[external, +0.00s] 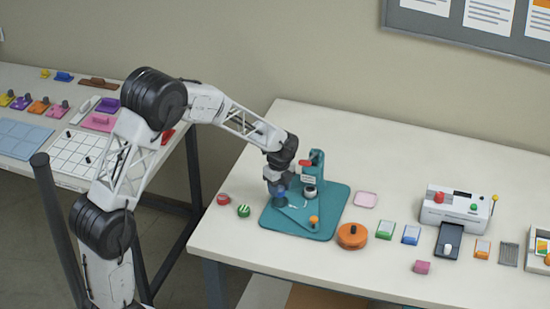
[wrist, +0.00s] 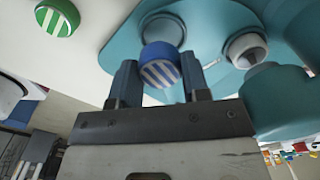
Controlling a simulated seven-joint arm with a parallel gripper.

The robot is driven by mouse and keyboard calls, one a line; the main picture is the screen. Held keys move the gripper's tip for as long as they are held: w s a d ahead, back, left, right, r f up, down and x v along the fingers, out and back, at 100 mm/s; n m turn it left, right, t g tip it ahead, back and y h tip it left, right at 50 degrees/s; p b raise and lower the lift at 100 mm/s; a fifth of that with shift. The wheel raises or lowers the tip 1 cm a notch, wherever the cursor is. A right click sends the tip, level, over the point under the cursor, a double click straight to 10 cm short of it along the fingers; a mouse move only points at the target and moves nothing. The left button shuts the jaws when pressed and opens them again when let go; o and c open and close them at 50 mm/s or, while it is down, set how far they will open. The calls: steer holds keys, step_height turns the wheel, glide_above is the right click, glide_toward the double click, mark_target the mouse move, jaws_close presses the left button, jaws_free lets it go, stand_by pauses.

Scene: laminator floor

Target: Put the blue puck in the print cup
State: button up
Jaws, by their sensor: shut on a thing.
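The blue puck with white stripes (wrist: 160,66) is held between the two fingers of my gripper (wrist: 158,80). In the external view my gripper (external: 279,190) is low over the left part of the teal press (external: 325,226), with the blue puck (external: 281,194) partly hidden by the fingers. I cannot tell whether the puck touches the nearer cup, nor which is the print cup.
A green striped puck (external: 243,211) and a red puck (external: 223,199) lie left of the press. The press's upright (external: 317,168) stands close right of my gripper. An orange round container (external: 351,236) and a white laminator (external: 455,212) stand to the right.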

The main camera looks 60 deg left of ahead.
mark_target(280, 188)
steer(key=shift+w+a, duration=0.1)
steer(key=shift+w, duration=0.1)
steer(key=shift+f, duration=1.8)
steer(key=shift+f, duration=0.15)
steer(key=o, duration=0.9)
steer(key=shift+r, duration=0.2)
